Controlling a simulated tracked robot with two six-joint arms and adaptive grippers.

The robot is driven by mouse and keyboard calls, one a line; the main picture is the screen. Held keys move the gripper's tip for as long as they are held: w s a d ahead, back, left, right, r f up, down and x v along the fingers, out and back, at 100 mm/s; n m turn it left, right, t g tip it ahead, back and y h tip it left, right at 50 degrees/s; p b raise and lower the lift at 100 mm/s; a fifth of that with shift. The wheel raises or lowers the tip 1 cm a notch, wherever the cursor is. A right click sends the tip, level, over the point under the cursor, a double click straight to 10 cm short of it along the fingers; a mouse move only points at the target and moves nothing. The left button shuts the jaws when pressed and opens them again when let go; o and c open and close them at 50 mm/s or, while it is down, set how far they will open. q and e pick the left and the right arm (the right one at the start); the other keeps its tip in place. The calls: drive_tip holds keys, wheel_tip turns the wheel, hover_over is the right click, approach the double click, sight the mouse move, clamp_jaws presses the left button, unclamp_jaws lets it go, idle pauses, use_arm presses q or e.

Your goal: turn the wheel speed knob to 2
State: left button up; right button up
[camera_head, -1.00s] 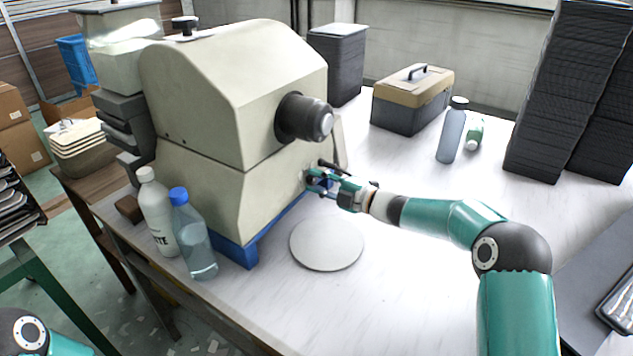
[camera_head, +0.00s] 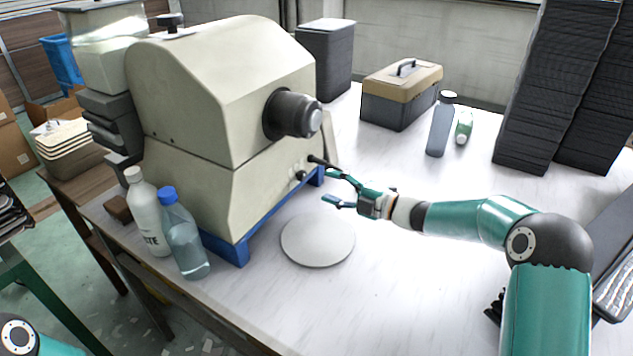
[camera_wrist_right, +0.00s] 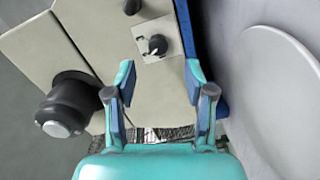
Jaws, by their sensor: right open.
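The beige machine (camera_head: 215,95) stands on the table at the left. A small dark knob (camera_head: 301,175) is on its lower front face. In the right wrist view the knob (camera_wrist_right: 157,44) sits on a pale square plate (camera_wrist_right: 170,53) with dark marks too small to read. I cannot tell its setting. My right gripper (camera_head: 334,187) is open and empty, just off the machine's front, apart from the knob. In the wrist view its fingertips (camera_wrist_right: 160,76) are spread, with the knob ahead between their lines. My left gripper is out of view.
A black cylinder (camera_head: 292,114) juts from the machine above the knob. A round white disc (camera_head: 318,240) lies on the table below my right gripper. Two bottles (camera_head: 185,235) stand at the machine's near left corner.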

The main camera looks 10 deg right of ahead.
drive_tip(key=v, duration=0.5)
drive_tip(key=shift+f, duration=0.1)
drive_tip(key=m+y+b, duration=0.1)
drive_tip(key=m+b, duration=0.2)
drive_tip(key=m, duration=0.8)
approach(305, 177)
drive_tip(key=shift+g, duration=0.3)
drive_tip(key=p+x, duration=0.1)
drive_tip(key=x, duration=0.7)
drive_tip(key=shift+w+a, duration=0.15)
drive_tip(key=shift+w, duration=0.25)
